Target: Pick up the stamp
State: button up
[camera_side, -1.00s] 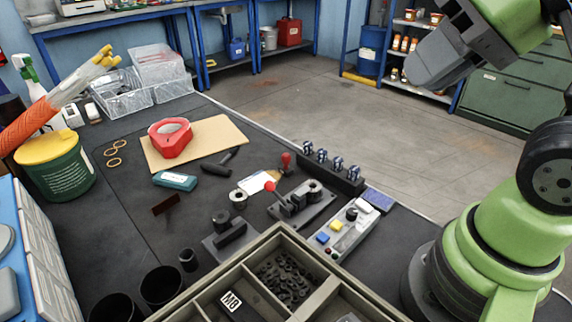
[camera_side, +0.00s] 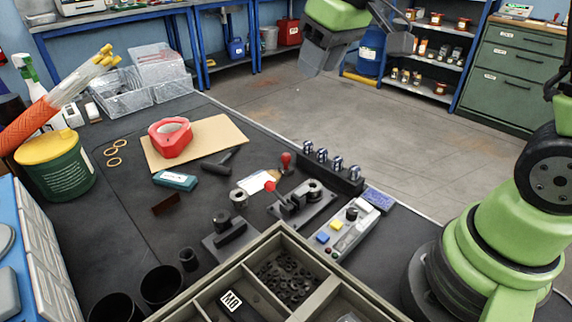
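A small stamp with a red knob handle (camera_side: 286,160) stands upright on the dark bench, just left of a black rack. My gripper (camera_side: 318,66) is at the top of the picture, grey under a green wrist link. It is up in the air, well away from the stamp, and nothing shows in it. I cannot tell from this angle whether its fingers are open or shut.
A toggle clamp with a red ball (camera_side: 269,186) stands close to the stamp's front left. The black rack (camera_side: 334,176) holds several metal-topped pieces. A button box (camera_side: 348,230), hammer (camera_side: 220,161) and divided tray (camera_side: 252,248) lie around. The bench's left middle is fairly clear.

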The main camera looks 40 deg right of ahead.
jog(key=w+d+f+n+g, duration=0.2)
jog(key=w+d+f, duration=0.1)
jog(key=w+f, duration=0.55)
jog(key=n, duration=0.2)
send_near(287, 154)
jog(key=shift+g, duration=0.3)
jog(key=f, duration=0.5)
jog(key=shift+w+a+f, duration=0.15)
jog(key=shift+w+f, duration=0.05)
jog(key=shift+w, duration=0.05)
jog(key=shift+w+a+f, duration=0.15)
jog(key=shift+w+f, duration=0.05)
jog(key=shift+f, duration=0.75)
jog(key=shift+w+a+f, duration=0.1)
jog(key=shift+w+f, duration=0.1)
jog(key=shift+f, duration=0.8)
jog(key=shift+w+a+f, duration=0.15)
jog(key=shift+w+f, duration=0.1)
jog(key=shift+f, duration=0.7)
jog(key=c, duration=0.7)
